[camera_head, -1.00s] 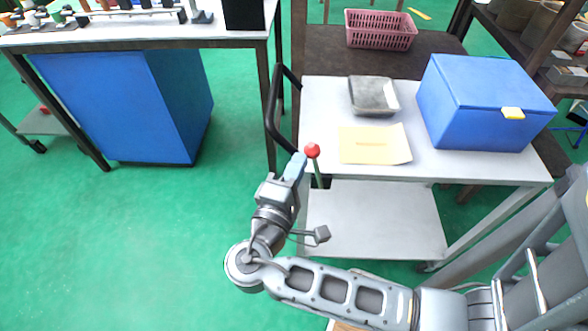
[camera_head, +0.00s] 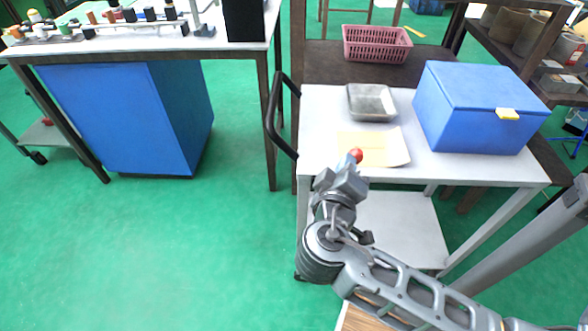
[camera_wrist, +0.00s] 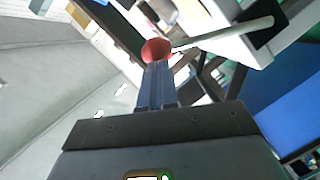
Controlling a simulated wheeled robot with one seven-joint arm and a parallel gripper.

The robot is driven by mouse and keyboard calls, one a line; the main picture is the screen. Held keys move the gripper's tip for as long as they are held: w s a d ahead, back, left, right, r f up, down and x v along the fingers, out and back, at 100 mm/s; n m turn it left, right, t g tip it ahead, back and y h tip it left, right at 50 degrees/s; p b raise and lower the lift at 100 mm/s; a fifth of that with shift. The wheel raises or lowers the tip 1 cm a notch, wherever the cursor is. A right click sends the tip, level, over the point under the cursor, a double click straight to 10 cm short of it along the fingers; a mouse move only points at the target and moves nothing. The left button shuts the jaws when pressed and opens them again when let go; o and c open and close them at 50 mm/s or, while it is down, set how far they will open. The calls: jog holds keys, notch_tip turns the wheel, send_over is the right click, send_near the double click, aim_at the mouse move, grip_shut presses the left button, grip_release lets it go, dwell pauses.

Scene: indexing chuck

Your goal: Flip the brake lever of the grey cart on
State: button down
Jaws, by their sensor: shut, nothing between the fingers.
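The grey cart (camera_head: 315,115) stands right of centre in the head view, with a black push handle at its left end. The brake lever's red ball knob (camera_head: 356,155) shows at the cart's front edge, just beyond my gripper (camera_head: 350,168). In the head view my gripper hides the lever's stem. In the wrist view the red knob (camera_wrist: 155,49) is right at the tips of my shut blue fingers (camera_wrist: 156,70), touching or nearly so. The pale lever rod (camera_wrist: 230,36) runs from behind the knob rightward to a dark slot on the cart. The fingers hold nothing.
On the cart top are a metal tray (camera_head: 371,102), a yellow sheet (camera_head: 385,146) and a blue box (camera_head: 470,110) with a yellow latch. A pink basket (camera_head: 377,43) stands behind. A workbench with a blue cabinet (camera_head: 130,115) is at left. Green floor between is clear.

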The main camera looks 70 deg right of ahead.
jog(key=shift+s+d+f+m, duration=0.2)
jog(key=shift+s+d+m, duration=0.1)
jog(key=shift+s, duration=0.15)
dwell(0.4)
